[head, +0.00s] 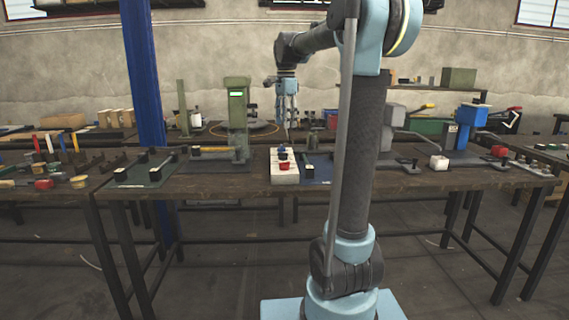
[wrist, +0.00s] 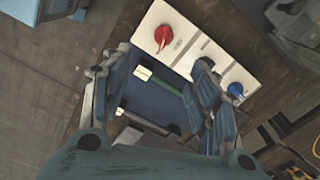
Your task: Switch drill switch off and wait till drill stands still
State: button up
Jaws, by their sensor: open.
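A white switch box (head: 285,178) stands on the workbench, with a red knob (head: 284,166) toward its front and a blue knob (head: 282,148) toward its back. In the wrist view its white panel (wrist: 200,48) carries the red knob (wrist: 162,37) and the blue knob (wrist: 236,90). I cannot tell which one is the drill switch. My gripper (head: 288,118) points down above the back of the box. Its fingers (wrist: 163,62) are spread, with nothing held between them. A green drill press (head: 238,105) stands behind and left; I cannot tell if it turns.
A blue mat (wrist: 154,98) with small blocks lies beside the box. A grey machine (head: 394,117) and a blue press (head: 472,118) stand to the right on the dark workbench (head: 225,184). A blue pillar (head: 144,75) rises at the left.

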aim_at(285, 165)
jog(key=f, duration=1.1)
jog(key=w+f, duration=0.1)
jog(key=f, duration=0.5)
jog(key=shift+a, duration=0.15)
jog(key=shift+c, duration=0.5)
jog(key=c, duration=1)
